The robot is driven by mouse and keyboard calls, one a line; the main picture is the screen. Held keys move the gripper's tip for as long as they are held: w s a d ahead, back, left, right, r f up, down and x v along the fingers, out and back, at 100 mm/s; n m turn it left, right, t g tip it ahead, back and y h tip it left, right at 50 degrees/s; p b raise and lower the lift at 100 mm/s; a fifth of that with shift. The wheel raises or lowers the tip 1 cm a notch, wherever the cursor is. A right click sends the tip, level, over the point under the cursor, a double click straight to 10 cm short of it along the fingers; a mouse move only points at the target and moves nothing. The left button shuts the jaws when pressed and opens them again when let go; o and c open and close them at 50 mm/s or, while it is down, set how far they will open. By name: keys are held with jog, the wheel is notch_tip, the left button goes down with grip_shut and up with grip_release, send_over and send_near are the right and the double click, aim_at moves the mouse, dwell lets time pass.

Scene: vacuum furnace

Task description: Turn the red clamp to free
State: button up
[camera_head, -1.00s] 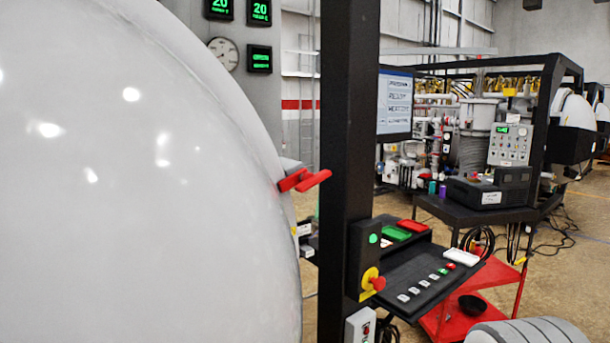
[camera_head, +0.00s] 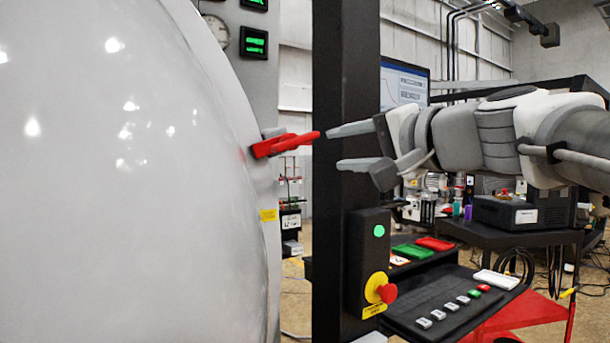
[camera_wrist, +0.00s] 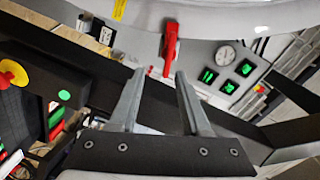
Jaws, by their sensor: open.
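The red clamp (camera_head: 284,144) sits on the right rim of the big white furnace dome (camera_head: 120,180), its handle pointing right and slightly up in the head view. My gripper (camera_head: 336,147) comes in from the right, open and empty, its two fingers one above the other. The upper fingertip looks close to the handle's end; contact cannot be told. In the wrist view the clamp (camera_wrist: 170,48) lies just beyond and between the open fingertips (camera_wrist: 160,73).
A black post (camera_head: 346,90) stands behind my fingers, carrying a box with a red and yellow emergency button (camera_head: 382,289). A button panel (camera_head: 450,303) lies below my arm. A monitor (camera_head: 403,85) and a black cart (camera_head: 510,213) stand behind.

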aim_at(288, 142)
jog(key=shift+t, duration=0.4)
jog(key=x, duration=0.6)
jog(key=r+p+x, duration=0.1)
jog(key=x, duration=0.5)
jog(key=p+x, duration=0.1)
jog(key=x, duration=0.4)
jog(key=shift+w+a+r, duration=0.2)
jog(key=shift+w+r, duration=0.15)
jog(key=shift+c, duration=0.3)
grip_shut()
